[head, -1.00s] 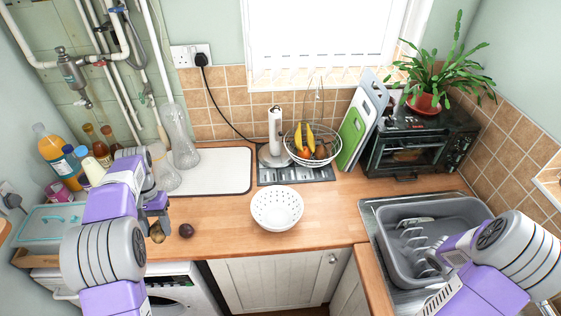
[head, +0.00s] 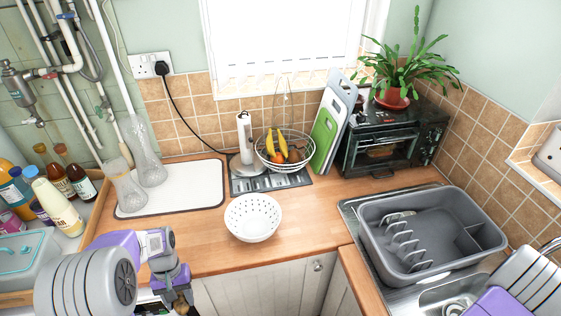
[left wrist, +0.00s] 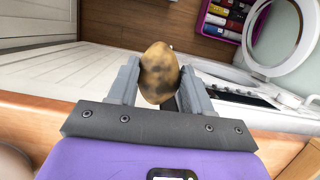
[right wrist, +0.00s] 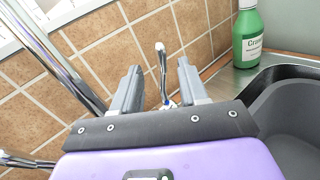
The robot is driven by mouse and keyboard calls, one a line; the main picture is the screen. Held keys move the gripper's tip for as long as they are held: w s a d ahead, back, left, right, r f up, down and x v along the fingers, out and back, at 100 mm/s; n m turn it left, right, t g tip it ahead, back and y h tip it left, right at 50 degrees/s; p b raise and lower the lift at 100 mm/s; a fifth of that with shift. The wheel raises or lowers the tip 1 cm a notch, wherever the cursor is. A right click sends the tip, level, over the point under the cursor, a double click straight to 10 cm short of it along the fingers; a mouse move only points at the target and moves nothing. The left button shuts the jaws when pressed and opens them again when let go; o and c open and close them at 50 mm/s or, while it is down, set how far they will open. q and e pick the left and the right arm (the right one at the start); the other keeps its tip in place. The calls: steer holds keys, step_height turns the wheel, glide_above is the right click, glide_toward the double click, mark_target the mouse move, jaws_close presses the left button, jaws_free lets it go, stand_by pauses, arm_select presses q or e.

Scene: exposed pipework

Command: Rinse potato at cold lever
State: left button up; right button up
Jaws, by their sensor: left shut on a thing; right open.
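My left gripper (head: 180,292) is low at the counter's front edge in the head view. In the left wrist view it (left wrist: 158,85) is shut on a brown, mottled potato (left wrist: 159,70), held in front of the cabinet fronts. My right gripper (right wrist: 158,75) is open and empty in the right wrist view. A thin chrome lever (right wrist: 162,62) with a blue mark at its base stands between its fingers in the picture; I see no contact. The right gripper's fingers are outside the head view.
A grey dish tub (head: 485,205) sits over the steel sink (head: 350,215). A white colander (head: 253,218) stands mid-counter. Chrome pipe (right wrist: 62,55) runs left of the right gripper, and a green bottle (right wrist: 247,38) stands behind the basin. Bottles (head: 60,205) crowd the far left.

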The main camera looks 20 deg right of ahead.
steer(key=x, duration=0.8)
steer(key=shift+a, duration=0.15)
jaws_close()
